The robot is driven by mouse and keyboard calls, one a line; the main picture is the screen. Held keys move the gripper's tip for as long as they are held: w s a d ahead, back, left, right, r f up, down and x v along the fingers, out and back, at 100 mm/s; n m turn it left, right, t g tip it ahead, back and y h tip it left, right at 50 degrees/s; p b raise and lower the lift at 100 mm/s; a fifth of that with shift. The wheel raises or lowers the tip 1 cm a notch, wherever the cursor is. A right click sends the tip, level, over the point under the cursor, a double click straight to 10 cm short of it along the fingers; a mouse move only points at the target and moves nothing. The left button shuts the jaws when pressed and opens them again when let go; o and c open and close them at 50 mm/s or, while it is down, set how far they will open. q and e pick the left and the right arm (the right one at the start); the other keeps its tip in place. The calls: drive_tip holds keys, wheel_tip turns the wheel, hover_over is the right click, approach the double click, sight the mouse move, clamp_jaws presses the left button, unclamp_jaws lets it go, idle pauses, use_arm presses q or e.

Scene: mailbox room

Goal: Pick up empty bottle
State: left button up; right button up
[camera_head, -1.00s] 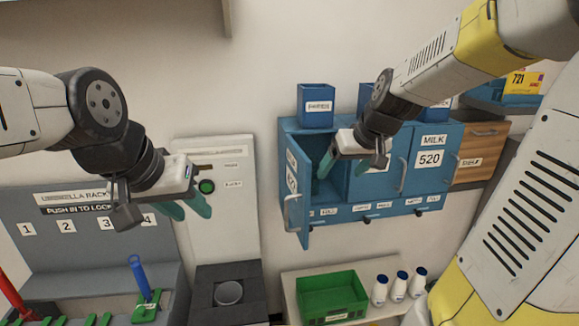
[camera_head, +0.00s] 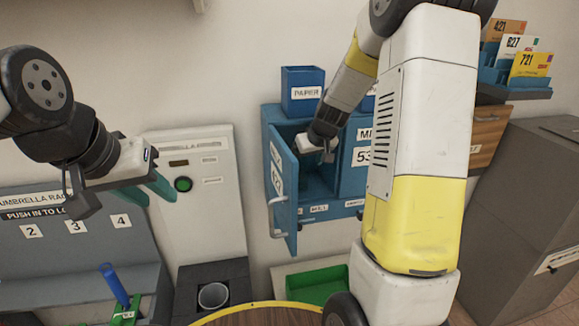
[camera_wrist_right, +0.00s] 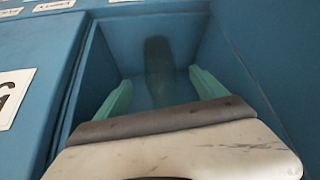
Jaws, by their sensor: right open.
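A dark, greenish see-through bottle (camera_wrist_right: 158,62) stands in the shade inside an open blue compartment in the right wrist view. In the head view I cannot make the bottle out. My right gripper (camera_wrist_right: 161,90) is open, its two teal fingers pointing into the compartment, one on each side of the bottle's line. Contact cannot be told. In the head view my right gripper (camera_head: 322,148) is partly hidden inside the compartment. The blue cabinet (camera_head: 356,155) has its left door (camera_head: 282,185) swung open. My left gripper (camera_head: 160,190) is open and empty at the left.
The compartment walls are close around my right gripper. A blue PAPER box (camera_head: 302,92) stands on the cabinet. A green crate (camera_head: 318,284) sits below. An umbrella rack (camera_head: 80,240) and a white panel with a green button (camera_head: 183,184) are at the left.

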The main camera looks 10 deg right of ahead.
sight(304, 164)
drive_tip(key=shift+x, duration=2.5)
drive_tip(key=c, duration=1.7)
drive_tip(key=shift+r, duration=0.1)
drive_tip(key=shift+r, duration=0.25)
drive_tip(key=shift+s+d+r, duration=0.1)
drive_tip(key=shift+s+d, duration=0.55)
drive_tip(key=shift+s, duration=2.25)
drive_tip(key=shift+s+d+r, duration=0.15)
drive_tip(key=shift+s+d, duration=0.55)
drive_tip(key=shift+s, duration=2.2)
drive_tip(key=shift+s+d+r, duration=0.1)
drive_tip(key=shift+s+d, duration=0.55)
drive_tip(key=shift+s, duration=2.25)
